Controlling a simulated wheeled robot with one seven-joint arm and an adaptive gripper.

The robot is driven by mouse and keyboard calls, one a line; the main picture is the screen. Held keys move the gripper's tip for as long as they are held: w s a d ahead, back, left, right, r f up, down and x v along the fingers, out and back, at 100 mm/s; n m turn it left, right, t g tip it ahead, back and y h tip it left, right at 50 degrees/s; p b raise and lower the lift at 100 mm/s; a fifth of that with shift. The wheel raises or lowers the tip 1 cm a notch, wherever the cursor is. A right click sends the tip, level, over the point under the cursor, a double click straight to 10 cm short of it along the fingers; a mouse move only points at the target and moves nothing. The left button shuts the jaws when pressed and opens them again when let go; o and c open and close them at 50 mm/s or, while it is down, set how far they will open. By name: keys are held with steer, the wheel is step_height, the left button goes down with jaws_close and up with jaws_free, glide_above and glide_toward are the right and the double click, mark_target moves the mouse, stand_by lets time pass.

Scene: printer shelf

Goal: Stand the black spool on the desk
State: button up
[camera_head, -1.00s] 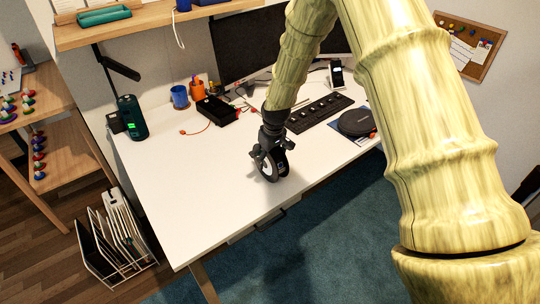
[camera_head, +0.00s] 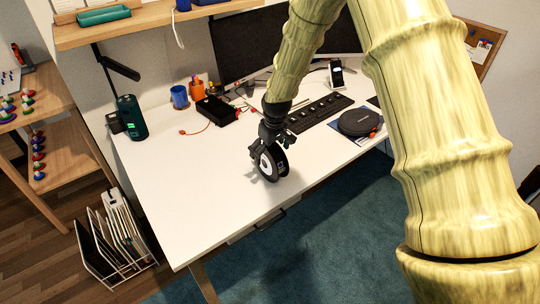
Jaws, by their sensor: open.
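The black spool (camera_head: 282,163) stands upright on its rim on the white desk (camera_head: 210,210), near the front edge. Its pale, round side face shows toward the left. My gripper (camera_head: 266,149) is directly above and around the upper part of the spool, pointing down. Its jaws are open, with a finger showing at the spool's upper left. I cannot tell whether any finger touches the spool.
A keyboard (camera_head: 319,112) and a round black case (camera_head: 358,122) lie right of my gripper. A black box (camera_head: 217,110), a blue cup (camera_head: 180,97) and a dark green cylinder (camera_head: 131,117) stand farther back. The desk's left front is clear.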

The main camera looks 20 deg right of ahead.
step_height(320, 180, up, 10)
steer(key=s+b, duration=0.1)
steer(key=s, duration=0.1)
steer(key=shift+d+f+b, duration=0.2)
steer(key=shift+f+b, duration=0.05)
steer(key=shift+b, duration=0.05)
